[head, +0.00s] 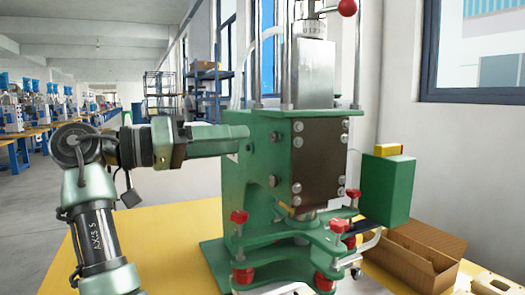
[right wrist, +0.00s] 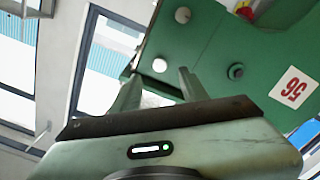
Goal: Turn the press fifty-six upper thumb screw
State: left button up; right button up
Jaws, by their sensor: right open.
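The green press (head: 262,165) stands on the yellow table. The label 56 (right wrist: 293,88) on its side shows upside down in the right wrist view. My right gripper (head: 246,138) is level at the upper left side of the press; it also shows in the right wrist view (right wrist: 160,76), open, with two fingers apart. A round silver screw head (right wrist: 160,65) lies between and just beyond the fingertips; contact cannot be told. Red-topped screws include one at the left (head: 239,217) and one in front (head: 338,226). I cannot tell which is the upper thumb screw. My left gripper is not in view.
The yellow table (head: 160,240) is clear left of the press. A window (head: 475,55) is behind at the right.

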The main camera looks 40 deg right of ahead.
aim_at(272, 138)
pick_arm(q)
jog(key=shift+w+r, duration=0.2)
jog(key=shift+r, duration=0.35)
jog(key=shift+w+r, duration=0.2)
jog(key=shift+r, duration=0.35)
pick_arm(e)
jog(key=x, duration=0.7)
grip_shut()
